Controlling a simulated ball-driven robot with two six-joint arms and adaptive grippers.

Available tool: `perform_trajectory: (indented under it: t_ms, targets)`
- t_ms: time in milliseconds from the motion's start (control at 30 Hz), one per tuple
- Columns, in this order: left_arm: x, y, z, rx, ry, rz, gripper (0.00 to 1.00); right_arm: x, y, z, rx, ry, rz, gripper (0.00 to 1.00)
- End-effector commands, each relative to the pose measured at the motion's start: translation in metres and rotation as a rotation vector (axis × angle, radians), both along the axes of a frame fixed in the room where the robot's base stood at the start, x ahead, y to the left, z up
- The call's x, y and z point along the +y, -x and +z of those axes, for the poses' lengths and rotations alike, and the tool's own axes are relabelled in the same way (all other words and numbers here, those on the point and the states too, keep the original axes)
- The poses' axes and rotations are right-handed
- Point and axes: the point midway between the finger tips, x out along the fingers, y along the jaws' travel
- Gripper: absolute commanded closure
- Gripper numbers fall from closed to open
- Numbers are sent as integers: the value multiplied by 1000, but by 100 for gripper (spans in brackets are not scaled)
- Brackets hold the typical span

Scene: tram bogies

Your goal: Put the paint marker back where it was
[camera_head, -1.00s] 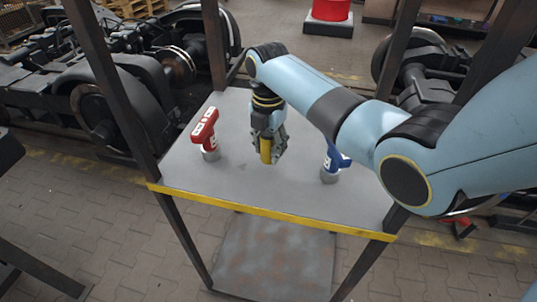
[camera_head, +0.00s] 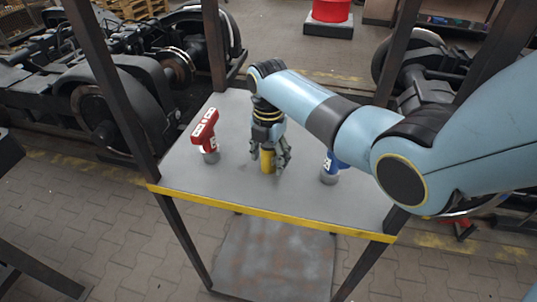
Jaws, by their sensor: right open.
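The yellow paint marker (camera_head: 267,160) stands about upright at the middle of the grey shelf top (camera_head: 230,182). My right gripper (camera_head: 271,165) is above and around it, pointing down, with its fingers spread open. The marker's upper part is hidden by the gripper. I cannot tell whether a finger still touches it. My left gripper is not in view.
A red tool (camera_head: 205,132) stands on the shelf left of the marker. A blue tool (camera_head: 330,168) stands to the right, partly behind my right arm. Dark posts (camera_head: 115,85) rise at the shelf's corners. The yellow front edge (camera_head: 270,213) is clear.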

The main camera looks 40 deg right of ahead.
Motion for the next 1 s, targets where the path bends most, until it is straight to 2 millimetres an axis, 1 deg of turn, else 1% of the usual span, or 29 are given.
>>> perform_trajectory:
  t_ms: [67,167,267,400,500,600,700,800,1000]
  targets:
    - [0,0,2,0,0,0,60,0,0,4,-1,0,0,40]
    - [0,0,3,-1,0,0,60,0,-1,15,-3,1,0,40]
    - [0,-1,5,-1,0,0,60,-1,-1,35,-4,1,1,40]
    - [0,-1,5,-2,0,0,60,0,-1,68,-5,1,1,40]
    - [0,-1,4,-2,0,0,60,0,-2,89,-4,0,0,40]
    - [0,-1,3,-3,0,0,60,0,-2,105,-3,0,0,40]
    - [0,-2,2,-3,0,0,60,0,-2,116,-2,0,0,40]
    - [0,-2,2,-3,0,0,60,0,-1,122,0,0,0,40]
    - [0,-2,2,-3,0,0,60,0,-1,123,0,0,0,40]
